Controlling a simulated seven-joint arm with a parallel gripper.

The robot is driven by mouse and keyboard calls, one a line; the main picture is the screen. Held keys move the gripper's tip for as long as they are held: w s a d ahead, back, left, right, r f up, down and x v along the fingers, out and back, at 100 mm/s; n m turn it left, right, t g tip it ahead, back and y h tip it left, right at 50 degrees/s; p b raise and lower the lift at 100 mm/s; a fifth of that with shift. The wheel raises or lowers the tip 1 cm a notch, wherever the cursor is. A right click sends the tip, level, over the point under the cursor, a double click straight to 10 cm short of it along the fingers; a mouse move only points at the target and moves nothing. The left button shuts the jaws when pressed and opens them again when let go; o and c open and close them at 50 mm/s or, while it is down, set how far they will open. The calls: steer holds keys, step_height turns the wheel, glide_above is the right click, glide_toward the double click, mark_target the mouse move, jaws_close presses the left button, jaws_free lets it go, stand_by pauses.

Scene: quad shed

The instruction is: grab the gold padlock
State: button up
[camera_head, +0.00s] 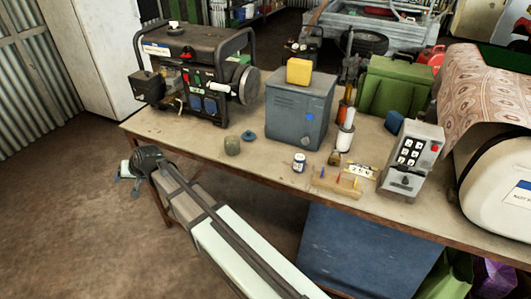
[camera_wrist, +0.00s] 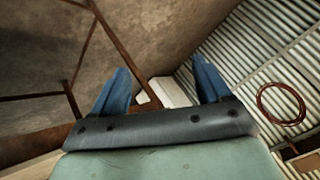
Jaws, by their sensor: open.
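My gripper (camera_head: 124,172) is off the bench's left front edge, well left of that piece. In the wrist view my gripper (camera_wrist: 162,78) shows two blue fingers spread apart with nothing between them. That view shows floor and corrugated wall, no padlock.
A generator (camera_head: 190,75), a blue-grey metal box (camera_head: 298,108) with a yellow block (camera_head: 299,71) on top, and a keypad box (camera_head: 411,158) stand on the bench. A small drab cylinder (camera_head: 232,146) and a blue lid (camera_head: 249,135) lie nearer. The bench's left front is clear.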

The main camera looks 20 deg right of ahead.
steer(key=w+d+r+m+t+h, duration=0.1)
steer(key=d+r, duration=0.2)
steer(key=d, duration=0.4)
steer(key=w+d+r, duration=0.2)
steer(key=d+r, duration=0.1)
steer(key=d, duration=0.4)
steer(key=m+g+h, duration=0.4)
steer(key=m+h, duration=0.4)
glide_toward(335, 156)
steer(key=shift+x, duration=2.65)
steer(key=shift+f, duration=0.1)
steer(key=shift+f, duration=0.1)
steer(key=shift+x, duration=2.45)
steer(key=shift+c, duration=0.4)
